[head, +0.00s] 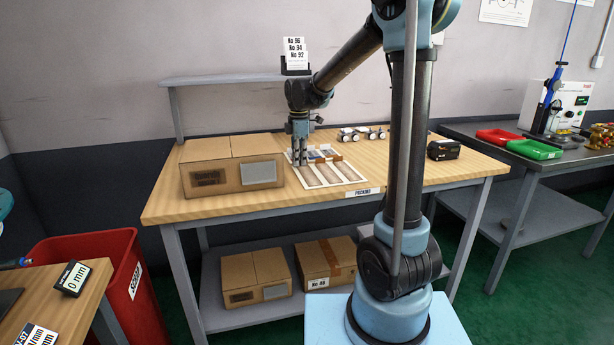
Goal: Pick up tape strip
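My gripper (299,163) points straight down over the back left part of a pale mat (352,179) with outlined slots on the wooden table. Its fingers are small in view and look close together; I cannot tell whether they are open or shut, or whether anything is between them. Small bluish and brown pieces lie at the back of the mat, just right of the fingers. A tape strip cannot be picked out for certain at this size.
A cardboard box (222,170) stands just left of my gripper on the table (415,176). Several small metallic parts (360,134) lie behind the mat and a black device (443,150) sits at the right. A shelf (225,79) rises behind.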

